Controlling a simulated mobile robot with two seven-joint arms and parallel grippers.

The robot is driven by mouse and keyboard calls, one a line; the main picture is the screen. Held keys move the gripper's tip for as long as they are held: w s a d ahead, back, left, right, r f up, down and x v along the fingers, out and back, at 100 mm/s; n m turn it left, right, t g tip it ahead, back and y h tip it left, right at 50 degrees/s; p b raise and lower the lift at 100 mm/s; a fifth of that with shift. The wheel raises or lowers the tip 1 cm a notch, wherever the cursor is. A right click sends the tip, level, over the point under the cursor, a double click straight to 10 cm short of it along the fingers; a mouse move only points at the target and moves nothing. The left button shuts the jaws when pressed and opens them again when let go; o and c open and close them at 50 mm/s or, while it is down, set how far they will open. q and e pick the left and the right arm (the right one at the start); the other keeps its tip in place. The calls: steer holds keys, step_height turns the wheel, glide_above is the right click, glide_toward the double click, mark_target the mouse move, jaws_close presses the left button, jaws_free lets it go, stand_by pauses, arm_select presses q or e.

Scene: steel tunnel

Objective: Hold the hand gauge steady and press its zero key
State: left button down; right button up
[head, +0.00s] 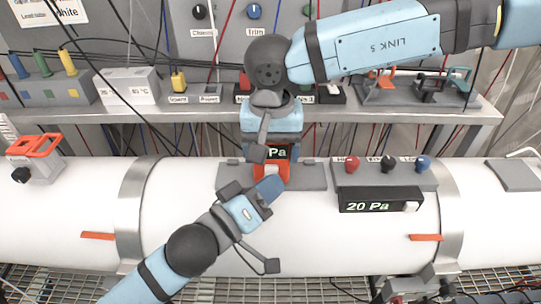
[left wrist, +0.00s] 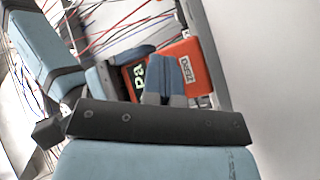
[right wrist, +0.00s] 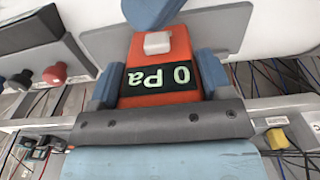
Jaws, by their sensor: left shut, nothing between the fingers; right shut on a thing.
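The orange hand gauge (head: 283,172) is over the grey plate on the white duct. Its display (right wrist: 158,77) reads 0 Pa in the right wrist view. Its pale zero key (right wrist: 157,42) shows there too, and a ZERO label (left wrist: 188,67) shows in the left wrist view. My right gripper (right wrist: 157,90) is shut on the gauge, one blue finger at each side. My left gripper (head: 270,187) is shut and empty. Its blue fingertips (right wrist: 150,12) are right at the key; I cannot tell whether they touch it.
A black readout (head: 380,206) on the duct shows 20 Pa beside red, black and blue knobs (head: 387,164). A grey shelf (head: 220,112) behind carries boxes and tools. Thin cables hang across the scene. The duct's white surface is largely clear at left.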

arm_select(q)
steer(key=shift+s, duration=0.55)
steer(key=shift+s, duration=3)
